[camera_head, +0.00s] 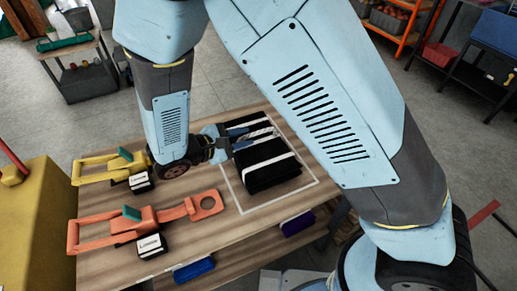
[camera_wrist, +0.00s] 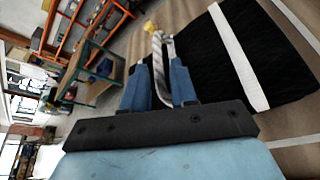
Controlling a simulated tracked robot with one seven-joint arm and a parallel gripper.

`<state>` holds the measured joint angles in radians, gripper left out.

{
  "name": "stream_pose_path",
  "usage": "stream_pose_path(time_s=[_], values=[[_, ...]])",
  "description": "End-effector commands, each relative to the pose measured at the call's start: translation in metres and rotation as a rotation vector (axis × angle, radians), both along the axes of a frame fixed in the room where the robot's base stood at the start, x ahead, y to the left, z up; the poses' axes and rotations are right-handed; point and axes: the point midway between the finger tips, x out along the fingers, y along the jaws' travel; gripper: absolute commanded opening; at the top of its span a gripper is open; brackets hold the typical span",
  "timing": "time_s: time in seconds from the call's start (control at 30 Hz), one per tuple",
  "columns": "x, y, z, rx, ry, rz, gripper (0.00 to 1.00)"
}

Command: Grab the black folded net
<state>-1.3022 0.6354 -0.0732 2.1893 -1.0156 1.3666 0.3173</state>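The black folded net (camera_head: 268,174) lies on the wooden table inside a pale outlined square, with white bands across it. In the wrist view the net (camera_wrist: 283,52) fills the upper right, crossed by a white band. A grey-white twisted rope (camera_wrist: 159,66) with a yellow end lies along the net's side. My gripper (camera_head: 226,143) is at the left side of the net, low over the table. In the wrist view its blue fingers (camera_wrist: 158,72) stand apart, with the rope showing between them. Contact with the rope or net cannot be told.
A yellow tool (camera_head: 105,166) and an orange tool (camera_head: 140,223), both with white labels, lie on the table left of the net. My arm hides part of the table's right side.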

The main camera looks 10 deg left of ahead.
Motion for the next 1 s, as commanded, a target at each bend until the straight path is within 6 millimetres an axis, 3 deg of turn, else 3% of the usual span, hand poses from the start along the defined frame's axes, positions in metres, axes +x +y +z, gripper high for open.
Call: stream_pose_path(time_s=[0.37,0.67,0.9,1.0], values=[[0.016,-0.014,-0.007,0.000,0.000,-0.001,0.27],[0.043,-0.038,-0.019,-0.001,0.000,-0.001,0.27],[0.045,-0.040,-0.020,0.001,0.001,0.000,0.27],[0.045,-0.040,-0.020,0.000,0.001,-0.001,0.20]])
